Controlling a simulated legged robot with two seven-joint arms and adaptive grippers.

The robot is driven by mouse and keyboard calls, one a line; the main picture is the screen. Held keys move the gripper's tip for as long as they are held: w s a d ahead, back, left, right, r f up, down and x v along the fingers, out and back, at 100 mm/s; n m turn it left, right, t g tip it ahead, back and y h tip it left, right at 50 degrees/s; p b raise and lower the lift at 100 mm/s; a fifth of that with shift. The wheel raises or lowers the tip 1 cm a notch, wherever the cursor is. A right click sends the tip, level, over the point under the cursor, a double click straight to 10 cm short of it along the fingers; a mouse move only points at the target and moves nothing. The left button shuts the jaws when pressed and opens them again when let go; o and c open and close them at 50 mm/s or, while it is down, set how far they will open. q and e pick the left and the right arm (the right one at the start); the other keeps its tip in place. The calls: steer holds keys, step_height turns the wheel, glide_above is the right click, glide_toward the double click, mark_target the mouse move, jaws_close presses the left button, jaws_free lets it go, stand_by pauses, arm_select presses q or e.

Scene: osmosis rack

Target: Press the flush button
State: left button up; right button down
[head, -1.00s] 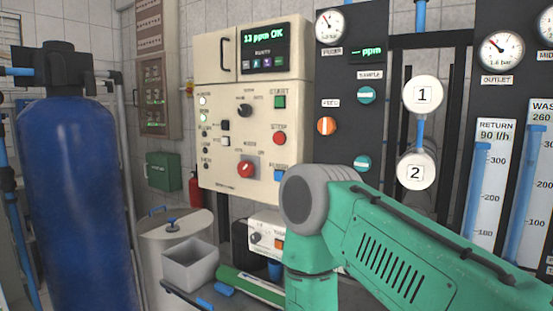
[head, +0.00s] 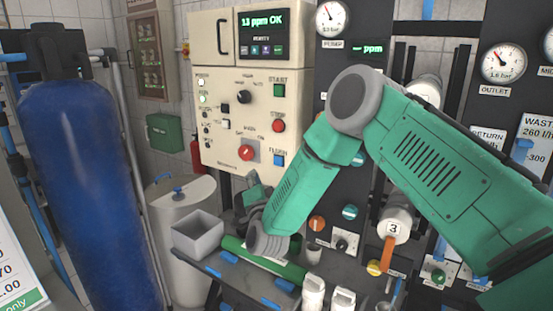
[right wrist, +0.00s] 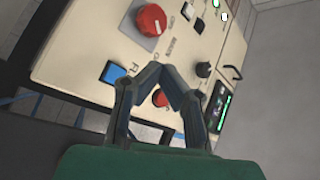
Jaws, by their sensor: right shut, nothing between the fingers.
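The flush button is a square blue button (head: 279,160) at the lower right of the cream control panel (head: 221,153). It also shows in the right wrist view as a blue square (right wrist: 113,73), left of my fingers. My right gripper (head: 252,180) is in front of the panel's lower part, below and left of the button in the head view, partly hidden by my forearm. In the right wrist view its fingertips (right wrist: 163,73) meet, shut and empty. They appear apart from the blue button. My left gripper is not in view.
Above the flush button are the red stop button (head: 278,126) and green start button (head: 279,90). A red rotary knob (head: 246,153) sits to its left. Below are a grey bin (head: 197,236) and a green tube (head: 235,245) on a bench. A blue tank (head: 90,190) stands left.

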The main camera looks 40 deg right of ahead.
glide_toward(271, 155)
steer(key=w, duration=0.4)
steer(key=shift+w+d+r+b, duration=0.2)
steer(key=shift+d+r+b, duration=0.15)
steer(key=shift+d+r, duration=0.1)
stand_by(1.4)
steer(key=shift+w+d+r, duration=0.1)
steer(key=shift+d, duration=0.2)
steer(key=shift+w+d+b, duration=0.15)
steer(key=shift+d+b, duration=0.25)
steer(key=shift+b, duration=0.05)
stand_by(0.7)
steer(key=shift+a, duration=0.1)
steer(key=shift+s+a, duration=0.35)
steer(key=shift+a, duration=0.35)
